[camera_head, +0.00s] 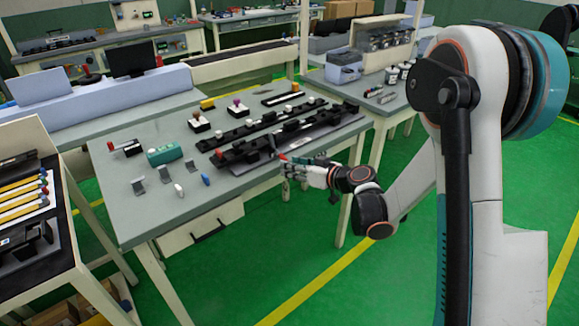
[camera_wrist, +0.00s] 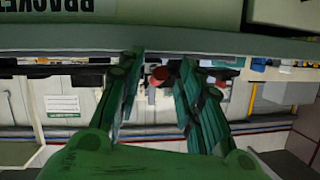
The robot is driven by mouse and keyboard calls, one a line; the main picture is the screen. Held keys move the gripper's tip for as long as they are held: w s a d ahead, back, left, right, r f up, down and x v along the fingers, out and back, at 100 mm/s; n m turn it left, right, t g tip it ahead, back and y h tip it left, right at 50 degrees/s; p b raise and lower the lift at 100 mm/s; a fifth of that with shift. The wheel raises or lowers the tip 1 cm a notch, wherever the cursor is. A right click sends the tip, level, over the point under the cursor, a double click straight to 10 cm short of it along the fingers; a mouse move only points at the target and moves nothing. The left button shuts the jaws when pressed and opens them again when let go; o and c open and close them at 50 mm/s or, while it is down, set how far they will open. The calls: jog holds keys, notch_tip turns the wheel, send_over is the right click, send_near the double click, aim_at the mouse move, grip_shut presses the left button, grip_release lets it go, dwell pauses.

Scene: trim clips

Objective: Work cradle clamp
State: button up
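Long black cradle fixtures (camera_head: 243,153) lie across the right half of the grey workbench (camera_head: 150,210). A thin dark lever with a red end (camera_head: 282,157) stands out at the front edge of the nearest fixture, close to my gripper (camera_head: 290,171). My gripper is at the bench's front edge, beside this red end. In the wrist view, my gripper's green fingers (camera_wrist: 158,68) are spread apart. A red knob (camera_wrist: 160,75) shows between them; I cannot tell whether a finger touches it. The clamp's lower parts are hidden in both views.
Small brackets (camera_head: 165,172), a teal box (camera_head: 164,154) and several coloured knobs (camera_head: 238,108) stand on the bench. A tool cart (camera_head: 30,215) is at left, a side bench (camera_head: 385,103) at right. Green floor in front is open. A sign with upside-down lettering (camera_wrist: 45,5) shows in the wrist view.

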jog(key=v, duration=0.9)
jog(key=shift+s+d, duration=0.25)
jog(key=shift+r, duration=0.1)
jog(key=s+r+m+g+h, duration=0.2)
jog(key=s+r+g+h, duration=0.3)
jog(key=s, duration=0.6)
jog(key=s+d+r+m+h, duration=0.1)
jog(key=s+d+m+h, duration=0.1)
jog(key=s, duration=0.6)
jog(key=s+d+r+m+t+h, duration=0.1)
jog(key=s+d, duration=0.3)
jog(key=s, duration=0.5)
jog(key=shift+s+r+m+h, duration=0.2)
jog(key=shift+r+m+h, duration=0.3)
jog(key=shift+r+h, duration=0.3)
